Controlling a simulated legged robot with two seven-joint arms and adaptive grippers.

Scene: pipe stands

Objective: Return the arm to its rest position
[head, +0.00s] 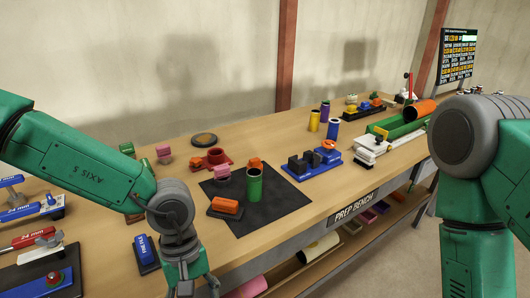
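My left arm (85,160) comes in from the left and bends down at a grey joint, in front of the bench. My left gripper (198,287) is at the bottom edge, near the bench's front edge. Its fingertips are cut off by the frame, so its opening does not show. Nothing is visibly held in it. My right arm (488,200) hangs down at the right side, with its grey shoulder joint high in the picture. My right gripper is below the frame and out of sight.
The wooden prep bench (310,205) runs across the view. On its black mat (268,215) stand a green pipe (254,184) and an orange piece (225,206). A blue fixture (312,165) and white clamp (369,148) are farther right. Red and blue tools (40,240) lie left.

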